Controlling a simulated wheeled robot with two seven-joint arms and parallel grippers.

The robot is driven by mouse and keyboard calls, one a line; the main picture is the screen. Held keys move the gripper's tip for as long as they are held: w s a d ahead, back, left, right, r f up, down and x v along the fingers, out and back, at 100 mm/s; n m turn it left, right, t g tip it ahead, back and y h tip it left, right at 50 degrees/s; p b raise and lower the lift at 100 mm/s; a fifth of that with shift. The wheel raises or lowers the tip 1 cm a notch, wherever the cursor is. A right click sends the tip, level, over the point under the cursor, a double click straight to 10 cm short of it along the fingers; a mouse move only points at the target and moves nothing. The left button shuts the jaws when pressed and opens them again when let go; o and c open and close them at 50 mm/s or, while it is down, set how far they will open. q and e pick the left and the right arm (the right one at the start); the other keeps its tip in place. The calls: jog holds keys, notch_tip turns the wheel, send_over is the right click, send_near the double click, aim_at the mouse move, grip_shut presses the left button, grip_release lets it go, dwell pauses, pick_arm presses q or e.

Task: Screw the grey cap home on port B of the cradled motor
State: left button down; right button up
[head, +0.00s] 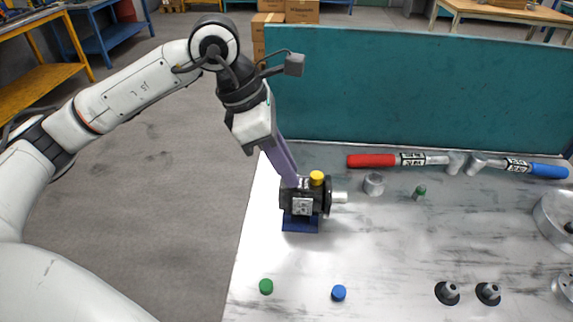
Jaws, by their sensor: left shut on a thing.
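The black motor (290,198) sits in a blue cradle (300,225) near the left side of the table, with its silver shaft (340,197) pointing right. A yellow cap (316,176) stands on top of the motor. My left gripper (297,184) reaches down from above left, its purple fingers at the motor's top just left of the yellow cap. It is shut on the grey cap, which is mostly hidden between the fingertips. I cannot tell how the cap sits on port B, which is hidden too. My right gripper is out of view.
A green cap (266,286) and a blue cap (339,293) lie in front. A grey ring (374,184) and a small green-topped part (419,193) stand to the right. Red-handled (371,161) and blue-handled (548,171) tools lie before the teal panel (400,95). The table's middle is clear.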

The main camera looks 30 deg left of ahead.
pick_arm(q)
jog(key=shift+f, duration=0.15)
jog(key=m+g, duration=0.1)
jog(key=m, duration=0.2)
jog(key=shift+f+m, duration=0.1)
jog(key=shift+m, duration=0.2)
jog(key=c, duration=1.9)
grip_release()
jog(key=shift+o, duration=0.2)
jog(key=shift+w, duration=0.1)
jog(key=shift+r, duration=0.2)
